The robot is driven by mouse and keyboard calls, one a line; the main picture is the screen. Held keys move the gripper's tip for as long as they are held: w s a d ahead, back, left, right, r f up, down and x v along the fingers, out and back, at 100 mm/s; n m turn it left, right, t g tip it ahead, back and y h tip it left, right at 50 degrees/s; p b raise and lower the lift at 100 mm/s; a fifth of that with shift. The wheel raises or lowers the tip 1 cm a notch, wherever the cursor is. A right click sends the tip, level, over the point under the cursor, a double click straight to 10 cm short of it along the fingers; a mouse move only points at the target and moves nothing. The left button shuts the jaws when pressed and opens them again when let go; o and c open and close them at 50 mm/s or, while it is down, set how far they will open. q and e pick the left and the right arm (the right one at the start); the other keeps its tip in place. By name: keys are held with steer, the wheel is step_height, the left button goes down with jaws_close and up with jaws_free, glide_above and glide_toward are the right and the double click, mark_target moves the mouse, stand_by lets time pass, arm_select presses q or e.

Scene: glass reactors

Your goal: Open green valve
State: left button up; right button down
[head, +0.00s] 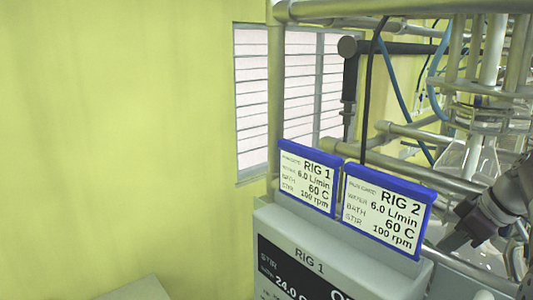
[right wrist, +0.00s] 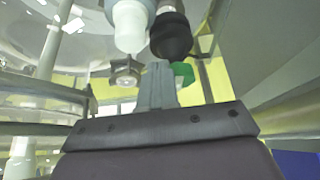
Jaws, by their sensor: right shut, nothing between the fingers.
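A green part (right wrist: 183,72), which looks like the green valve's handle, shows in the right wrist view just right of my fingertips. My fingers hide part of it, and I cannot tell whether they touch it. I cannot make out the green valve in the head view. My right gripper (right wrist: 157,75) is shut and empty, its fingers together and pointing toward the glassware. In the head view my right gripper (head: 450,241) is at the right, beside the RIG 2 sign. My left gripper is not in view.
Blue-framed signs, RIG 1 (head: 307,178) and RIG 2 (head: 388,211), stand above a grey control box (head: 330,250). Metal frame rods (head: 400,165) and hoses surround the glassware. In the right wrist view a white fitting (right wrist: 130,25) and a black knob (right wrist: 171,36) hang above my fingers.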

steer(key=shift+d, duration=0.2)
stand_by(0.3)
step_height(320, 180, up, 6)
stand_by(0.4)
steer(key=s+a+f+b, duration=0.2)
steer(key=a+f, duration=0.1)
steer(key=f, duration=0.3)
steer(key=shift+s, duration=0.2)
stand_by(0.3)
steer(key=shift+w, duration=0.1)
steer(key=shift+r+p, duration=0.1)
steer(key=shift+p, duration=0.3)
